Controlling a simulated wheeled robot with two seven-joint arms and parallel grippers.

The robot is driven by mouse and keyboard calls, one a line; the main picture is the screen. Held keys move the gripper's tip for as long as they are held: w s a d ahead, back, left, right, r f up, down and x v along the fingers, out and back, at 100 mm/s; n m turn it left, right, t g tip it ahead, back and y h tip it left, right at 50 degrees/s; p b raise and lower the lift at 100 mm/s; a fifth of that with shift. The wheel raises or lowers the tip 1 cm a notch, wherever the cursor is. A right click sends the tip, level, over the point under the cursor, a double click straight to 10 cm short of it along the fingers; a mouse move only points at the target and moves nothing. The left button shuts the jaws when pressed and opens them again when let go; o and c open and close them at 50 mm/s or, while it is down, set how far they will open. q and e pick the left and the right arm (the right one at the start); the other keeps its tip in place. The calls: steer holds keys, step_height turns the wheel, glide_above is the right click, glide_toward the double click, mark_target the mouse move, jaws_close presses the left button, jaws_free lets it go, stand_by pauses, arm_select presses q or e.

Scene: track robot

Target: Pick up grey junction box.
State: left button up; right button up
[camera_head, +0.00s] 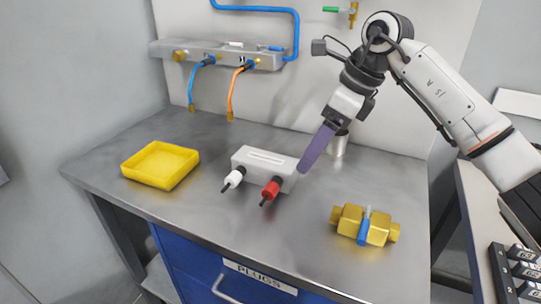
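The grey junction box (262,158) lies on the metal workbench, with a white plug (234,178) and a red plug (271,190) on its front side. My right gripper (304,170) reaches down from the upper right, with its purple finger tips at the right end of the box. Only one finger shows clearly, so I cannot tell whether the gripper is open or shut, or whether it touches the box. My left gripper is not in view.
A yellow tray (143,179) stands at the left of the bench. A brass valve with a blue handle (364,228) lies at the front right. A metal cup (340,146) stands behind the gripper. A wall manifold (222,56) with hanging hoses is at the back.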

mark_target(296, 176)
steer(key=x, duration=0.6)
steer(key=p+x, duration=0.1)
steer(key=x, duration=0.3)
steer(key=shift+w+d, duration=0.1)
steer(key=shift+w, duration=0.2)
steer(key=shift+r, duration=0.1)
steer(key=c, duration=1.3)
steer(key=shift+r, duration=0.5)
steer(key=shift+c, duration=0.3)
step_height(296, 176, up, 17)
steer(key=shift+r, duration=0.1)
